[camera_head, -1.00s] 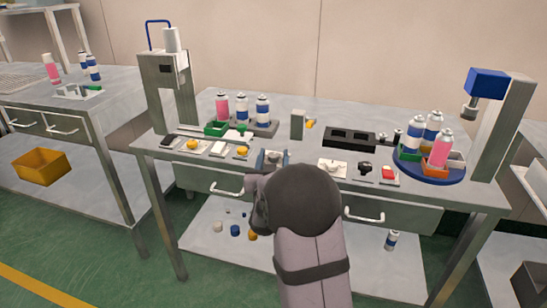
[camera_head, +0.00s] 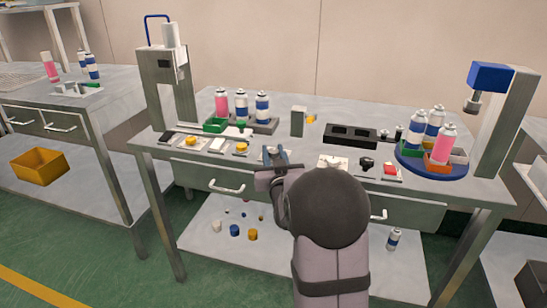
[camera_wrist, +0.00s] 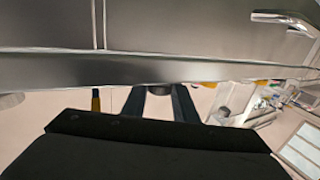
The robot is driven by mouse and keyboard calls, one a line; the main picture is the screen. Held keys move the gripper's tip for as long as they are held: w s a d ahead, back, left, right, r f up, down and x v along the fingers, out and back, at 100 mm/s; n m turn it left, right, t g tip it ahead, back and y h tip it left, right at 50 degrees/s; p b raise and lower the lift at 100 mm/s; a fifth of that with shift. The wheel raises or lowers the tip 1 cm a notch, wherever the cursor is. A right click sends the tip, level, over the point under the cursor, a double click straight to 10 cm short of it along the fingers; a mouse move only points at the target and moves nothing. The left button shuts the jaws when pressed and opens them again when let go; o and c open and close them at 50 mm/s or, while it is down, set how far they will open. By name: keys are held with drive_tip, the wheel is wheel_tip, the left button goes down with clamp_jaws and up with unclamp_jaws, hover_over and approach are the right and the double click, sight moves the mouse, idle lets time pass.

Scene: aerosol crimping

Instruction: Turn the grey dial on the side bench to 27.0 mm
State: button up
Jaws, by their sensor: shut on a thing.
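The grey dial (camera_head: 271,150) sits near the front edge of the bench, mostly hidden by my gripper. My gripper (camera_head: 275,156) reaches it from the front, with one finger on each side, shut on it. In the wrist view, a dark round part of the dial (camera_wrist: 159,91) shows between the two fingertips of my gripper (camera_wrist: 160,100). The dial's scale and reading cannot be made out.
Left of my gripper are small plates with yellow knobs (camera_head: 241,149). A drawer handle (camera_head: 227,188) juts out below the bench edge.

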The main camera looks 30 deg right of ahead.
sight(274, 155)
drive_tip(key=shift+r+y, duration=0.15)
drive_tip(key=shift+y, duration=0.15)
drive_tip(key=o, duration=1.1)
drive_tip(key=shift+c, duration=0.2)
drive_tip(key=shift+s, duration=0.1)
drive_tip(key=shift+v, duration=3.55)
drive_tip(key=shift+a, duration=0.1)
